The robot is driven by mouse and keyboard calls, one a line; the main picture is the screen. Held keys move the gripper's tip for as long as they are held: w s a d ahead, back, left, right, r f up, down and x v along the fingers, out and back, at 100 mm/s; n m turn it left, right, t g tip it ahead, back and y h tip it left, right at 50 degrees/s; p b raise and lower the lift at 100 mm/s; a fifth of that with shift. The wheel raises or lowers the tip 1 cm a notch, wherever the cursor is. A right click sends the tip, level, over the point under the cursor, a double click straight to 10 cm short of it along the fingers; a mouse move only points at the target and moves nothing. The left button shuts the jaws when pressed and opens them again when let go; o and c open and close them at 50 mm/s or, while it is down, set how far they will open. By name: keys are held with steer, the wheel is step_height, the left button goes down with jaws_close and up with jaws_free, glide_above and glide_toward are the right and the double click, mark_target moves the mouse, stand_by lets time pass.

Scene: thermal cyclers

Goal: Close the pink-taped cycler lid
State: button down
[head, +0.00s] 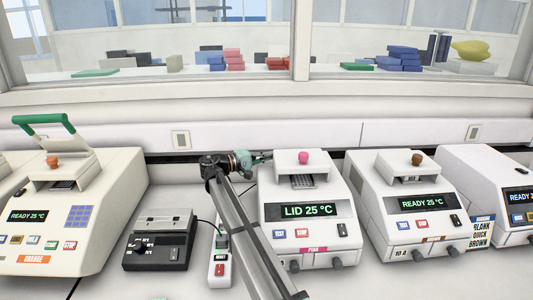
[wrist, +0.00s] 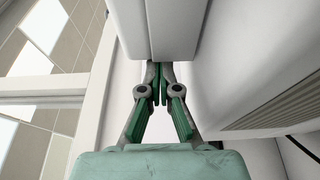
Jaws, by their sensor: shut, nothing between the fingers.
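The pink-taped cycler (head: 283,213) stands at the middle of the bench, with a pink label on its front and a display reading LID 25 °C. My gripper (head: 265,157) is at the lid's left side, toward the back. In the wrist view my gripper (wrist: 160,88) is shut and empty, its fingertips close to a pale edge (wrist: 172,30), probably the lid. I cannot tell whether they touch.
A cycler with a brown knob (head: 416,204) stands to the right, and another stands beyond it. At left is a cycler with an orange label and a raised green handle (head: 45,119). A dark device (head: 158,245) and a power strip (head: 219,265) lie between. A window wall is behind.

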mark_target(269, 170)
steer(key=s, duration=0.4)
steer(key=shift+s+d+f, duration=0.1)
steer(key=shift+s, duration=0.25)
steer(key=shift+w, duration=0.1)
